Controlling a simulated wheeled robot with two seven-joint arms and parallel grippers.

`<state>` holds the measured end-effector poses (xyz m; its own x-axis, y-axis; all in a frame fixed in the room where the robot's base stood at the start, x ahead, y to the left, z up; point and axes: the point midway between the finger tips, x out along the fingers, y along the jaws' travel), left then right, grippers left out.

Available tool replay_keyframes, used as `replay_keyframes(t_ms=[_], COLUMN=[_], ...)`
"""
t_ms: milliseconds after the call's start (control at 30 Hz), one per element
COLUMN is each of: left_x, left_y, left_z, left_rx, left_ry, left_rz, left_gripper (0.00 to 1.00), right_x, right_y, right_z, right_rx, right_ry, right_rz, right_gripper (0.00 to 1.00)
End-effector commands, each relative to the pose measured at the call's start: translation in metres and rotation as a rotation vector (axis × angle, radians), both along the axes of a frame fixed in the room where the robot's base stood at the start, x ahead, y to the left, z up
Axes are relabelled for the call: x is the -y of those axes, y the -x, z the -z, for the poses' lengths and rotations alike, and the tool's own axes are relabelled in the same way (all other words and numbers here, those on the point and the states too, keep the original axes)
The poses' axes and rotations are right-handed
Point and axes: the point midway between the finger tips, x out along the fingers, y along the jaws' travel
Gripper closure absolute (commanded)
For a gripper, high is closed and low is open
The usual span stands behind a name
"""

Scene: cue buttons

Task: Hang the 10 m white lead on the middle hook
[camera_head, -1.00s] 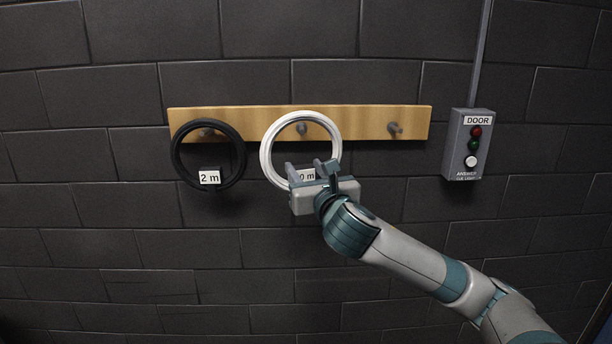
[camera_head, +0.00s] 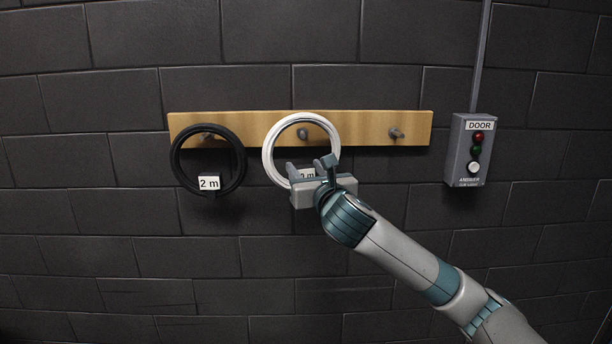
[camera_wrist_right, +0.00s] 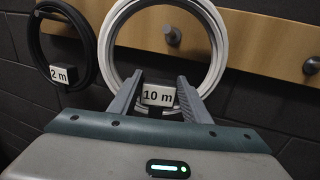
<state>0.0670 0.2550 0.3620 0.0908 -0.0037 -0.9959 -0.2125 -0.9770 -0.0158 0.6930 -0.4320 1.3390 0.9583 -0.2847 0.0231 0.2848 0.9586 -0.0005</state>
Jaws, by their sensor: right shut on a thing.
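The white lead (camera_head: 267,152) is a coiled ring with a "10 m" tag (camera_wrist_right: 158,96) at its bottom. My right gripper (camera_head: 309,173) is shut on the tag, between its two fingers in the right wrist view (camera_wrist_right: 160,92). The ring is upright in front of the board. The middle hook (camera_head: 303,133) shows through the ring's opening, below its top edge. My left gripper is not in view.
A wooden board (camera_head: 360,126) on the dark block wall carries the hooks. A black "2 m" ring (camera_head: 240,160) hangs on the left hook. The right hook (camera_head: 396,133) is bare.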

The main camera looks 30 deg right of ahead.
Motion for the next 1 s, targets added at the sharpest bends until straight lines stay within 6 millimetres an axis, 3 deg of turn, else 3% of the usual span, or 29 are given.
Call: replay_keyframes(t_ms=[233, 1000], left_x=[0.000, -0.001], left_y=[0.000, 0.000], left_z=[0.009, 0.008], left_rx=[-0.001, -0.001], left_ry=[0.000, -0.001], left_rz=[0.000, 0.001], left_gripper=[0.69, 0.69], right_x=[0.006, 0.013], right_y=[-0.009, -0.021], right_z=[0.000, 0.024], right_rx=[0.006, 0.000], right_ry=[-0.001, -0.002], right_rz=[0.000, 0.001], right_gripper=[1.00, 1.00])
